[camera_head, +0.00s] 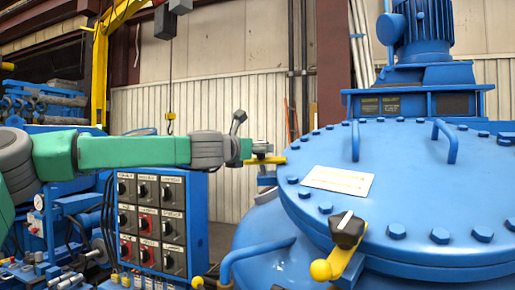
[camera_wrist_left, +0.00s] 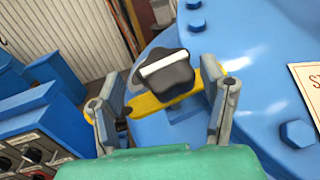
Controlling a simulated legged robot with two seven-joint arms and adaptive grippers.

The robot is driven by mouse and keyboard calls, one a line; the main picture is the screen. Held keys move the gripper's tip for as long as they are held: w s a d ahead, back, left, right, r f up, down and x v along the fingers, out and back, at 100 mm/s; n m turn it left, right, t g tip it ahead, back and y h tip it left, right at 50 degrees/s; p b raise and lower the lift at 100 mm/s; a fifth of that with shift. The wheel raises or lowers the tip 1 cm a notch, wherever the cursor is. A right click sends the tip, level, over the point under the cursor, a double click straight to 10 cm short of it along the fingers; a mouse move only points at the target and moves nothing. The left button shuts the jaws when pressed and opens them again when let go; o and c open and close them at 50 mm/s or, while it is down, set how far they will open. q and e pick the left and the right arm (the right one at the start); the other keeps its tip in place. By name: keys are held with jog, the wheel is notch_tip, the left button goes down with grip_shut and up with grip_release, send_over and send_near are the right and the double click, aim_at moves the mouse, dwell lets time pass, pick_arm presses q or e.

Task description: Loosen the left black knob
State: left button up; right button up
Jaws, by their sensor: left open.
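The left black knob (camera_wrist_left: 167,76) has a pale bar across its top and sits on a yellow clamp arm (camera_wrist_left: 145,104) beside the blue vessel. In the head view the yellow clamp arm (camera_head: 268,160) shows just past my gripper, at the vessel's left rim. My left gripper (camera_head: 247,138) reaches in from the left and is open. In the left wrist view the fingers of my left gripper (camera_wrist_left: 166,82) stand on either side of the knob, with gaps visible; I cannot tell the depth between them. My right gripper is not in view.
A second black knob (camera_head: 347,230) sits on another yellow clamp (camera_head: 333,265) at the vessel's front. The bolted blue lid (camera_head: 420,185) carries handles and a label plate (camera_head: 338,181). A control panel (camera_head: 152,225) stands below my left arm. A hook (camera_head: 170,124) hangs behind.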

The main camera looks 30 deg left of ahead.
pick_arm(q)
jog(key=shift+w+d, duration=0.1)
jog(key=shift+w, duration=0.4)
jog(key=shift+d, duration=0.3)
jog(key=shift+c, duration=0.8)
jog(key=c, duration=1)
jog(key=shift+f, duration=0.1)
